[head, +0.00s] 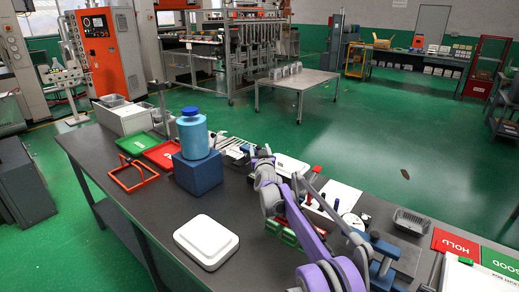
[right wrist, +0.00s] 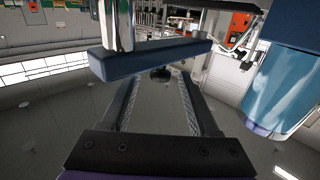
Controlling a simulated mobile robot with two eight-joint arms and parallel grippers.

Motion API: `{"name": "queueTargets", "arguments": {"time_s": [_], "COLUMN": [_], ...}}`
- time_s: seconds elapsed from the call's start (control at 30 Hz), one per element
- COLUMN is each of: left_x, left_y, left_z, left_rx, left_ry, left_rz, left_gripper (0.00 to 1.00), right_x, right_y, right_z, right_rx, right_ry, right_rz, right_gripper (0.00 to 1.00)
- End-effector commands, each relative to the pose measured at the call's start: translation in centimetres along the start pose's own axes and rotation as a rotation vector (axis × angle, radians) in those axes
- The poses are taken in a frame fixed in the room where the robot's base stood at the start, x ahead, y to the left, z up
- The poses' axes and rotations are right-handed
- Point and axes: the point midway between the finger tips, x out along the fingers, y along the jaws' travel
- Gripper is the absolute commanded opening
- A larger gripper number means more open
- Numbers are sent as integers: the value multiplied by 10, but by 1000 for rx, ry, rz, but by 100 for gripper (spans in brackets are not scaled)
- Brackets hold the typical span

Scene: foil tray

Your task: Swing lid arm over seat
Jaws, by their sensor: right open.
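The lid arm looks to be the dark blue bar (right wrist: 150,58) in the right wrist view, beside a shiny metal post (right wrist: 113,20). My right gripper (right wrist: 163,75) is open, its two fingers pointing towards the bar. Whether they touch it I cannot tell. In the head view my right gripper (head: 263,160) seems to be at the far end of the purple arm, right of the blue bottle. I cannot make out the bar near it there. The seat cannot be picked out; my arm covers part of the fixtures. My left gripper is not in view.
A blue bottle (head: 193,135) stands on a blue block (head: 198,173) left of my arm. A white tray-like piece (head: 206,241) lies in front. A red frame (head: 132,174) is farther left. Red HOLD (head: 456,243) and green GOOD (head: 500,262) mats lie right.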

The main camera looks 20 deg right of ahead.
Motion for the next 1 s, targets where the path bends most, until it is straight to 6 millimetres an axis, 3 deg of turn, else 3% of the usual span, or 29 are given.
{"name": "queueTargets", "arguments": {"time_s": [0.3,0.63,1.0], "left_x": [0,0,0], "left_y": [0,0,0], "left_z": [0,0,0], "left_rx": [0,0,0], "left_ry": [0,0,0], "left_rz": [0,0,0], "left_gripper": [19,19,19], "right_x": [2,2,2], "right_y": [0,0,0], "right_z": [0,0,0], "right_rx": [0,0,0], "right_ry": [0,0,-1], "right_rz": [0,0,0], "right_gripper": [59,0,0]}}
